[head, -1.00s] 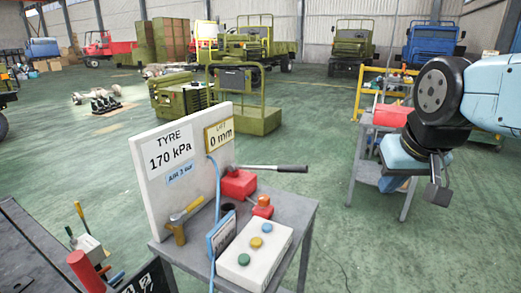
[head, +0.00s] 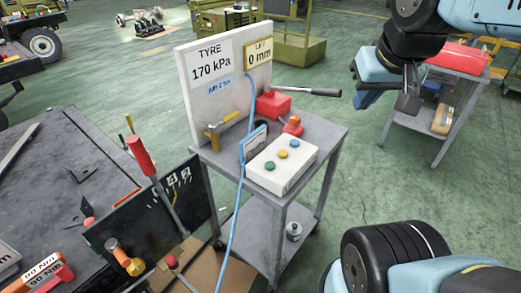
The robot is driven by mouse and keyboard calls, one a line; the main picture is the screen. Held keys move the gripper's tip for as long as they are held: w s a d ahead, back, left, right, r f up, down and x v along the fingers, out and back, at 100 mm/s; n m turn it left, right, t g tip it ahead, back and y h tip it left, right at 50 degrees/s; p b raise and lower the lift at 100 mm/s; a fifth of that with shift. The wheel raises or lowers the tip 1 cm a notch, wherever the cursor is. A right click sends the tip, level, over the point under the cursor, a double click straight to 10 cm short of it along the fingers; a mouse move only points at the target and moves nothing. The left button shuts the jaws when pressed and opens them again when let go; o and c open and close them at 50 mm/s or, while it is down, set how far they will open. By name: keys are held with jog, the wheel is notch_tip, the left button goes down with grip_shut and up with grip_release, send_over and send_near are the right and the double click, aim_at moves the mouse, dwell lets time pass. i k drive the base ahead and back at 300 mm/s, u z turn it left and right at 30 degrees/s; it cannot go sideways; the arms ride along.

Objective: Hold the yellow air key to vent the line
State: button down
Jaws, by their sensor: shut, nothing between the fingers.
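The yellow key (head: 282,154) is the middle one of three round keys on a white box (head: 262,175), between a green key (head: 269,166) and a blue key (head: 294,143). The box sits on a grey cart. A white board (head: 196,100) behind it reads TYRE 170 kPa, with a yellow-framed LIFT 0 mm sign (head: 259,51) and a small blue air label (head: 219,87) that is hard to read. My gripper (head: 408,104) is shut and empty, pointing down, in the air to the right of the cart and apart from the keys.
A red block with a black-handled lever (head: 312,91) juts right from the cart, between board and gripper. A dark bench (head: 60,185) stands left.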

aim_at(282, 154)
jog(key=z, duration=0.95)
jog(key=i, duration=0.1)
jog(key=u, duration=2.65)
jog(key=k, duration=1.5)
jog(key=z, duration=0.7)
jog(key=i, duration=1)
jog(key=z, duration=0.05)
